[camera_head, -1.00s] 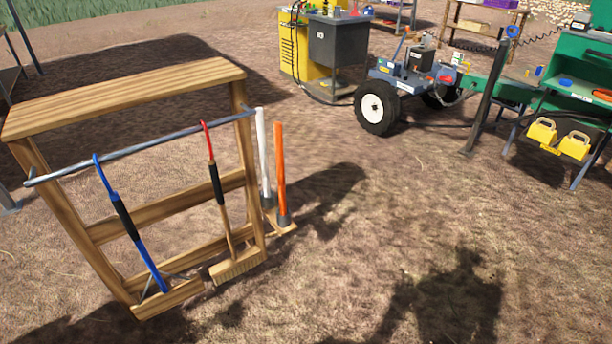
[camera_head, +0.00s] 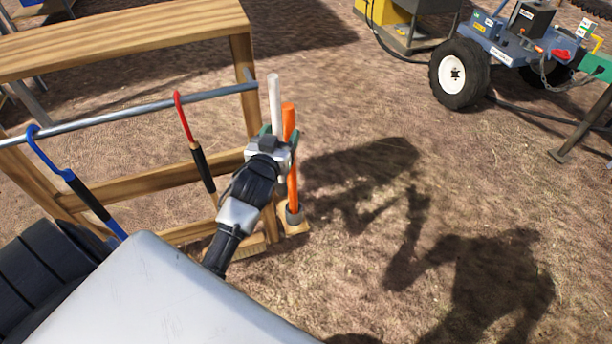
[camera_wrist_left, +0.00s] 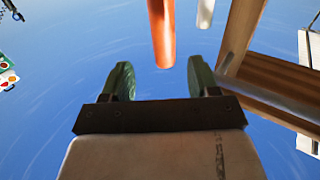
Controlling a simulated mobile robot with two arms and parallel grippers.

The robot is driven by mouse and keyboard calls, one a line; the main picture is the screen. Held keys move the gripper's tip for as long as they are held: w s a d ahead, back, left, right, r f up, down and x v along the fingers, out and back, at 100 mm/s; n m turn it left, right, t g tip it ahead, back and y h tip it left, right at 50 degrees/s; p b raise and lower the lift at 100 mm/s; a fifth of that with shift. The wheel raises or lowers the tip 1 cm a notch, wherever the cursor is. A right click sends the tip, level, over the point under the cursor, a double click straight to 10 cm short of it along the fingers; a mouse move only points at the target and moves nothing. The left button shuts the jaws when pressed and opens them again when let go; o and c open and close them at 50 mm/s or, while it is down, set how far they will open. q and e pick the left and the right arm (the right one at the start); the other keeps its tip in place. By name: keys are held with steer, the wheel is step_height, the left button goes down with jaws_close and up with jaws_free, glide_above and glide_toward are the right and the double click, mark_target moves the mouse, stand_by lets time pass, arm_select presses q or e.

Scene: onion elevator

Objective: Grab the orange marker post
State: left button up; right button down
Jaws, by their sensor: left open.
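The orange marker post (camera_head: 292,185) stands upright in a dark foot on a small wooden base, beside the white post (camera_head: 275,100). My left gripper (camera_head: 279,132) is open at the posts' upper part and hides part of both. The white post (camera_wrist_left: 205,12) lines up with the right finger. I see no grip on either post. My right gripper is not in view.
A wooden rack (camera_head: 130,40) with a metal rail (camera_head: 130,112) stands just left of the posts, holding a blue-handled tool (camera_head: 85,195) and a red-handled tool (camera_head: 190,130). A wheeled trailer (camera_head: 500,45) stands at the back right. The dirt right of the posts is clear.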

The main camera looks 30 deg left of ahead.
mark_target(286, 120)
arm_select(q)
steer(key=x, duration=0.3)
steer(key=shift+w+a, duration=0.15)
steer(key=shift+a, duration=0.05)
steer(key=x, duration=0.5)
steer(key=shift+w+a, duration=0.15)
steer(key=shift+w, duration=0.2)
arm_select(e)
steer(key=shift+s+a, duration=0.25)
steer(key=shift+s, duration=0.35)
arm_select(q)
steer(key=shift+s, duration=0.1)
jaws_close()
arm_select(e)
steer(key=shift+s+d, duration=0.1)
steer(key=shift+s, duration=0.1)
